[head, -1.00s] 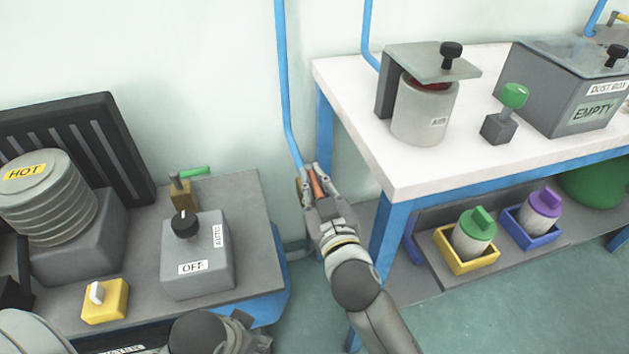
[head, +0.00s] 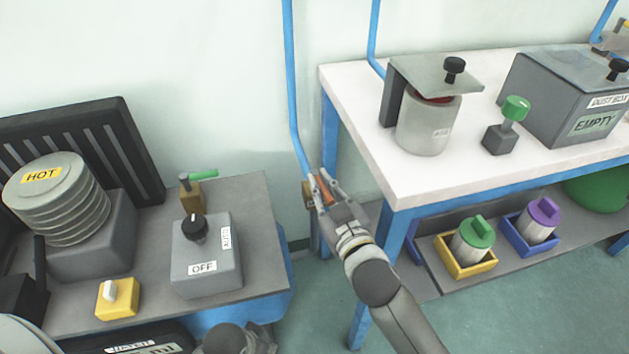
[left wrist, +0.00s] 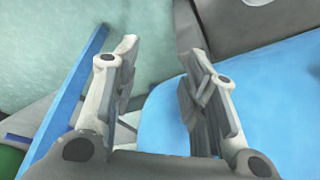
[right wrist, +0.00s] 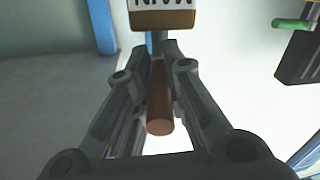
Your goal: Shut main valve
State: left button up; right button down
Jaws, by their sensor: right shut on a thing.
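The main valve has a brass-coloured body (head: 308,195) at the lower end of a thin blue wall pipe (head: 293,90), between the two tables. Its orange-brown handle (head: 325,190) slants down and right in the head view. My right gripper (head: 322,185) is shut on this handle. The right wrist view shows the handle (right wrist: 159,105) between the fingers, pointing away from the valve body (right wrist: 163,20) with its upside-down "MAIN" label. My left gripper (left wrist: 155,65) is open and empty. It is low over a blue surface (left wrist: 250,100) in the left wrist view.
The left table bears a grey OFF/AUTO switch box (head: 205,255), a small green-handled valve (head: 195,190), a yellow switch (head: 117,298) and a "HOT" stack (head: 58,200). The white-topped table (head: 360,120) stands close on the right of my right gripper. Free floor (head: 480,315) shows below it.

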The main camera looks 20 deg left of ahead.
dwell(0.3)
jog(key=c, duration=1.6)
grip_release()
jog(key=shift+o, duration=0.8)
jog(key=shift+s+d+f, duration=0.1)
jog(key=shift+s, duration=0.05)
jog(key=v, duration=1.1)
jog(key=shift+s+d, duration=0.2)
jog(key=shift+d, duration=0.1)
